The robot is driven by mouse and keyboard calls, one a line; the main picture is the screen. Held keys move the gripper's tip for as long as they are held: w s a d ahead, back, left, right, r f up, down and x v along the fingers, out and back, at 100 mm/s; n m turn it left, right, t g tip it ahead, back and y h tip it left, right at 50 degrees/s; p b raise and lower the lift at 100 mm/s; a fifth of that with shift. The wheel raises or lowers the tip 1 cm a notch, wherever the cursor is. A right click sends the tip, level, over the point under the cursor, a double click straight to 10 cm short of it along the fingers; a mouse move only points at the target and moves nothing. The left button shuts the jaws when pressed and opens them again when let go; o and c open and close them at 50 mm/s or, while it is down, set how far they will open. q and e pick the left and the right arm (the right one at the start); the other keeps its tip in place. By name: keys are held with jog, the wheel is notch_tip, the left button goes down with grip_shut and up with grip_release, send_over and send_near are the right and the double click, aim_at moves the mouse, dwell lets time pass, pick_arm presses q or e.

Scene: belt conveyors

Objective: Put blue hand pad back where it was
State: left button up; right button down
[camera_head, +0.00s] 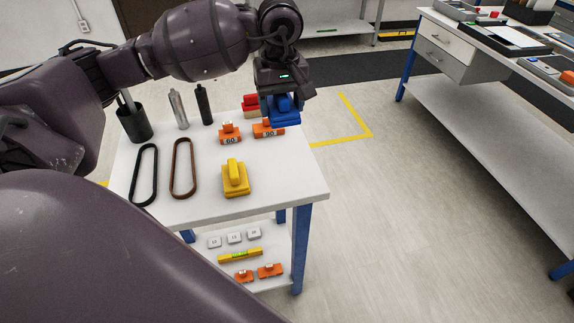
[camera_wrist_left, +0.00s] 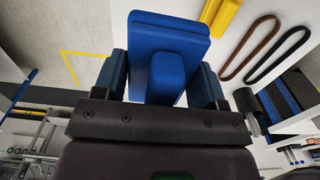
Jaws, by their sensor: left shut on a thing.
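My left gripper (camera_head: 283,103) is shut on the blue hand pad (camera_head: 285,116), at the far right corner of the white table (camera_head: 290,176). In the left wrist view the pad (camera_wrist_left: 172,50) fills the middle, its raised grip between the two blue fingers of my gripper (camera_wrist_left: 165,80). In the head view the pad is right beside the red pad (camera_head: 250,102) and the orange block marked 90 (camera_head: 266,130). I cannot tell whether it touches the tabletop. My right gripper is in neither view.
On the table are a yellow pad (camera_head: 235,178), an orange block marked 60 (camera_head: 229,134), black (camera_head: 144,176) and brown (camera_head: 183,168) belts, a black cup (camera_head: 134,122) and two bottles. A lower shelf holds several small parts. Open floor separates this table from a workbench (camera_head: 490,90) at right.

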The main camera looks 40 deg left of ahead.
aim_at(282, 173)
pick_arm(q)
notch_tip(282, 173, down, 18)
jog(key=shift+s+f+b, duration=0.1)
jog(key=shift+f+b, duration=0.05)
jog(key=shift+b, duration=0.25)
dwell(0.3)
jog(key=shift+f, duration=0.2)
jog(key=o, duration=0.9)
jog(key=shift+c, duration=0.2)
jog(key=shift+o, duration=0.3)
jog(key=shift+r, duration=0.1)
notch_tip(282, 173, up, 12)
jog(key=shift+r, duration=0.15)
